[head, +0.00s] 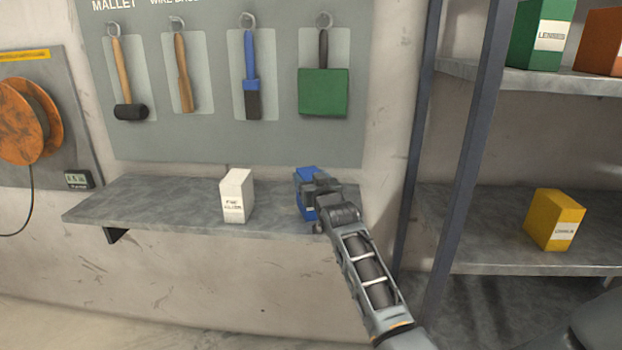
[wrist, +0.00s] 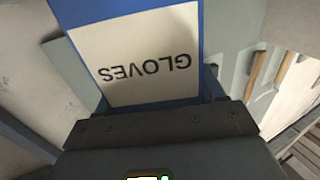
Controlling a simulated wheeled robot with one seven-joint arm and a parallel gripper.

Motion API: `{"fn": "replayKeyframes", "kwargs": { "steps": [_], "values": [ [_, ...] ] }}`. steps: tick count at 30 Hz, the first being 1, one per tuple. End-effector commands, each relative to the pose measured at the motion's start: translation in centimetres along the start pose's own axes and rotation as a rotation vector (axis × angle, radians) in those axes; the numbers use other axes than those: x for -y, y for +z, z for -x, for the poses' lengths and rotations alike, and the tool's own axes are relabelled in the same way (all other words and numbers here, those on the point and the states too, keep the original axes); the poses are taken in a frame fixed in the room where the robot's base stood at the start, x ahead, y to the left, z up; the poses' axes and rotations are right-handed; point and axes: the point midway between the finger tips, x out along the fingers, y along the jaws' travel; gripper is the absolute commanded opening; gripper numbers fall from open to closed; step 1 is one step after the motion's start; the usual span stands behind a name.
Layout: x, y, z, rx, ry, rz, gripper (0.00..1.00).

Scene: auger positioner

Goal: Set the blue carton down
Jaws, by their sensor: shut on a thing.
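The blue carton (head: 309,176) is at the right end of the grey wall shelf (head: 150,205), partly hidden behind my gripper. My gripper (head: 318,190) is shut on it. In the wrist view the blue carton (wrist: 140,50) fills the top middle, its white label reading GLOVES upside down. The gripper body covers the carton's near part. I cannot tell whether the carton's base touches the shelf or is just above it.
A white carton (head: 237,196) stands on the same shelf, left of the blue one. Hanging tools, including a green one (head: 323,92), are above. A rack post (head: 468,170) rises at right; a yellow carton (head: 554,220) stands on the rack. The shelf's left part is clear.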

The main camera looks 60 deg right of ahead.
Motion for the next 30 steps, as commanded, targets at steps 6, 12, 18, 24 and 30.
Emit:
{"fn": "replayKeyframes", "kwargs": {
  "steps": [6, 12, 18, 24, 30],
  "values": [
    [-0.01, -0.04, -0.01, -0.002, 0.0, 0.0, 0.28],
    [-0.01, 0.27, 0.0, 0.0, 0.0, 0.0, 0.74],
    [-0.01, 0.27, 0.0, 0.0, 0.0, 0.0, 0.93],
    [-0.01, 0.25, 0.0, 0.0, 0.0, 0.0, 0.94],
    [0.01, 0.19, 0.83, 0.001, 0.0, 0.0, 0.94]
  ]
}}
